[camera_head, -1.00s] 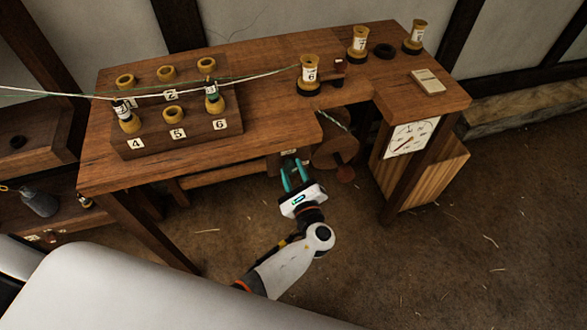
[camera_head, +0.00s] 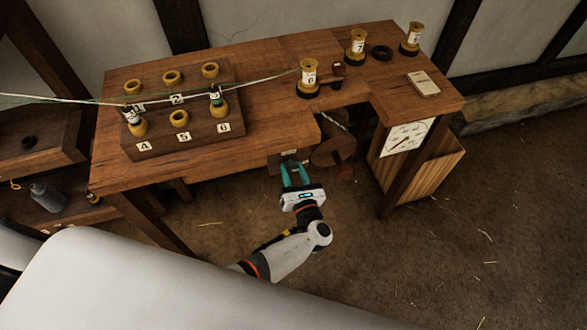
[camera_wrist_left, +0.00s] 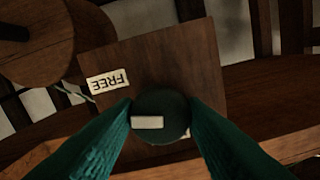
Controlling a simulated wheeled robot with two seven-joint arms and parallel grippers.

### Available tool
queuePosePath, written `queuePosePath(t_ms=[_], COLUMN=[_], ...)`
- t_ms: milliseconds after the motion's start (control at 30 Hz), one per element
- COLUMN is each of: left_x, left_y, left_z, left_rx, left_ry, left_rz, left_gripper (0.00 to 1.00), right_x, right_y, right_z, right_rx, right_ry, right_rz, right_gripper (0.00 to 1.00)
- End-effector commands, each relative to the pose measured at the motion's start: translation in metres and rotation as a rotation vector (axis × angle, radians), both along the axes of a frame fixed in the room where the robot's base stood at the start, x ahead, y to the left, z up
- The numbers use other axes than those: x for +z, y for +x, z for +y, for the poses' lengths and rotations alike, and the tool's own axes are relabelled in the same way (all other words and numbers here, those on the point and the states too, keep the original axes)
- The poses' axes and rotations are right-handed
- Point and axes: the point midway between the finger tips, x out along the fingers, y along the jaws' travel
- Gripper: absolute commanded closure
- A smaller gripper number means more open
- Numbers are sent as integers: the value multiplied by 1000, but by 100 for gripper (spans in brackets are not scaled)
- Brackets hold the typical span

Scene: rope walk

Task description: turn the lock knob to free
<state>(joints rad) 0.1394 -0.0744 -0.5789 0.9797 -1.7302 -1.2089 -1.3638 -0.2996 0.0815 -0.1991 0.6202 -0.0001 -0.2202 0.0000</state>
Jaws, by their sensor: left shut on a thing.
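The lock knob (camera_wrist_left: 161,117) is a round dark knob with a pale bar mark on its face, seen in the left wrist view. The bar lies nearly level across the picture. It sits on a brown wooden plate (camera_wrist_left: 180,60) with a white FREE label (camera_wrist_left: 107,82) that appears upside down, up and left of the knob. Another pale label is mostly hidden behind the knob. My left gripper (camera_head: 294,165) has teal fingers and is shut on the knob under the bench's front edge. In the head view its fingers hide the knob. My right gripper is not in view.
A wooden bench (camera_head: 255,125) carries a numbered rack (camera_head: 160,148) with several spools. Taut strands (camera_head: 250,81) cross above the bench. The floor at right is mostly clear.

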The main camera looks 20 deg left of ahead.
Motion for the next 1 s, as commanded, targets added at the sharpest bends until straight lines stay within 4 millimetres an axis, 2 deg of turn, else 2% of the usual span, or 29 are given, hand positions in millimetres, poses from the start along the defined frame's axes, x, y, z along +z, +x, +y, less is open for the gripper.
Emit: queuePosePath(t_ms=[300,767,800,900,1000], left_x=[2,2,2,1,1], left_y=[1,1,1,1,1], left_z=[1,1,1,1,0], left_rx=[1,1,1,1,0], left_ry=[80,90,90,90,89], left_rz=[48,56,56,56,58], left_gripper=[85,85,59,43,42], right_x=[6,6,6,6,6], right_y=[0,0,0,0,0], right_z=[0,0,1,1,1], right_rx=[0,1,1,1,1], right_ry=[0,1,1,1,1], right_rz=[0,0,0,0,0], right_gripper=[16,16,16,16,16])
